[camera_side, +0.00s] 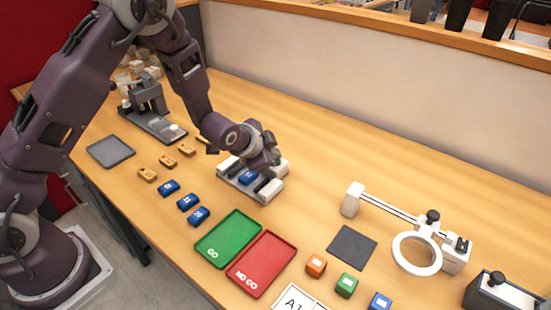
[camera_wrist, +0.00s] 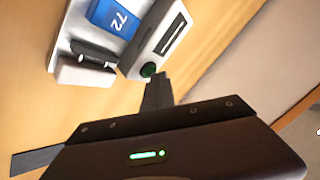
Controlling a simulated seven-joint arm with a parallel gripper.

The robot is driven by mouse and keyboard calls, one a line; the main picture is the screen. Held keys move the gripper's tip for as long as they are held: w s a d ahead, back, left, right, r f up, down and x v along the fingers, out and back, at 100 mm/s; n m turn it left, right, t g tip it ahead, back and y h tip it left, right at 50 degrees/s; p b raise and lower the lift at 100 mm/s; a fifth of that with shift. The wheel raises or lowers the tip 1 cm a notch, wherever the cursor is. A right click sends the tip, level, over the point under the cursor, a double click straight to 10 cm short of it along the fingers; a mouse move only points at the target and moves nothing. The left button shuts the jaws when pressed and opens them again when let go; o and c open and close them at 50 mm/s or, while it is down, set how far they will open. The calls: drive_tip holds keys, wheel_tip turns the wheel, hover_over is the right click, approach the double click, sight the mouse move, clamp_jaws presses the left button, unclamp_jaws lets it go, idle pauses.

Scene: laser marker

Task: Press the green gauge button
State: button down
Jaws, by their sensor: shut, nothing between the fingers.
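The gauge (camera_side: 268,190) is a light-coloured device on the table, with a blue block marked 72 (camera_wrist: 114,18) seated in it. The block also shows in the side view (camera_side: 247,177). The green gauge button (camera_wrist: 148,70) is a small dark green dome at the near corner of the gauge in the wrist view. My gripper (camera_wrist: 157,82) is shut and empty, its fingertips right beside the button in that picture. I cannot tell whether they touch it. In the side view my gripper (camera_side: 274,163) hangs over the gauge's far end and the button is hidden.
Green GO (camera_side: 228,239) and red NO GO (camera_side: 262,264) trays lie in front of the gauge. Several blue blocks (camera_side: 188,202) and tan blocks (camera_side: 168,160) lie to the left. A ring magnifier stand (camera_side: 417,254) stands right. The table behind the gauge is clear.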

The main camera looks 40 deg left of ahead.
idle(0.4)
drive_tip(key=shift+r, duration=3.4)
drive_tip(key=s+r+n+g, duration=0.1)
drive_tip(key=s+r+n, duration=0.1)
drive_tip(key=s+r, duration=0.45)
drive_tip(key=s+a+r+n+g+h, duration=0.15)
drive_tip(key=s+r, duration=0.25)
drive_tip(key=s, duration=0.6)
drive_tip(key=s+r+n, duration=0.3)
drive_tip(key=s+r, duration=0.2)
drive_tip(key=s, duration=0.3)
drive_tip(key=s+n+g, duration=0.1)
drive_tip(key=s, duration=1)
drive_tip(key=shift+s+f, duration=0.15)
drive_tip(key=shift+f, duration=0.15)
